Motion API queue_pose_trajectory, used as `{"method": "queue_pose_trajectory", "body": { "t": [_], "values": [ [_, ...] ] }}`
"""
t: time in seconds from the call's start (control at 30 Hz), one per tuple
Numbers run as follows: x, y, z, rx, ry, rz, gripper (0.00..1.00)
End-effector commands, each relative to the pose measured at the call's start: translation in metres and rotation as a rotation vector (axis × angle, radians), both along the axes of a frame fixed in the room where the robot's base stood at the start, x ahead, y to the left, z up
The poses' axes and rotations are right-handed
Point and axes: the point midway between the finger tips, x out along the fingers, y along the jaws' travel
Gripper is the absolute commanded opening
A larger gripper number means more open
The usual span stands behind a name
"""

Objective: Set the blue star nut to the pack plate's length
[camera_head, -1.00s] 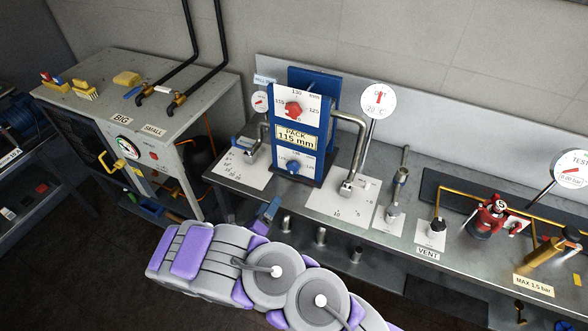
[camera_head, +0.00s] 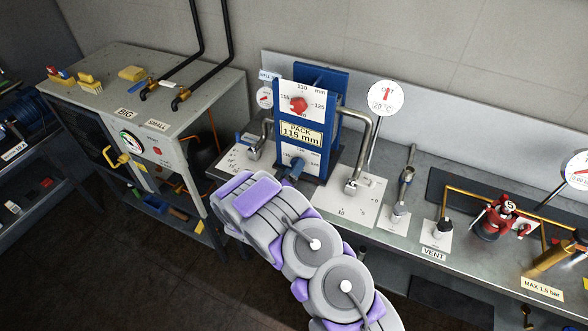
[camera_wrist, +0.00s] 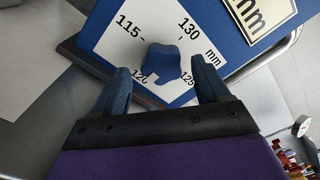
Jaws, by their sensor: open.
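The blue star nut (camera_wrist: 163,63) sits on a white dial marked 115, 120, 125 and 130 mm, low on the blue plate pack (camera_head: 300,150). My gripper (camera_wrist: 164,85) is open, with one blue finger on each side of the nut and the nut a little ahead of the fingertips; contact does not show. A notch on the nut's lower edge lies near the 120 mark in the wrist view. In the head view the nut (camera_head: 297,168) is small, just above my arm. The pack plate (camera_head: 301,133) reads "PACK 115 mm".
A red star nut (camera_head: 299,104) sits on the upper dial. Bent steel pipes (camera_head: 363,150) flank the pack on the bench. A red valve (camera_head: 494,218) and brass pipes stand to the right. A grey cabinet (camera_head: 185,130) stands to the left.

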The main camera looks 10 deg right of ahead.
Motion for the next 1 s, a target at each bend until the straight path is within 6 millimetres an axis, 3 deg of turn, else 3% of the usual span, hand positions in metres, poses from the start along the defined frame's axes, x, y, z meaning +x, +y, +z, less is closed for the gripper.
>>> {"method": "queue_pose_trajectory", "body": {
  "t": [0.2,0.5,1.0],
  "values": [
    [0.014,-0.01,0.0,0.0,-0.002,0.0,0.75],
    [0.016,-0.01,0.001,-0.001,-0.002,0.001,0.75],
    [0.016,-0.01,0.0,0.0,0.0,0.001,0.28]
  ]
}}
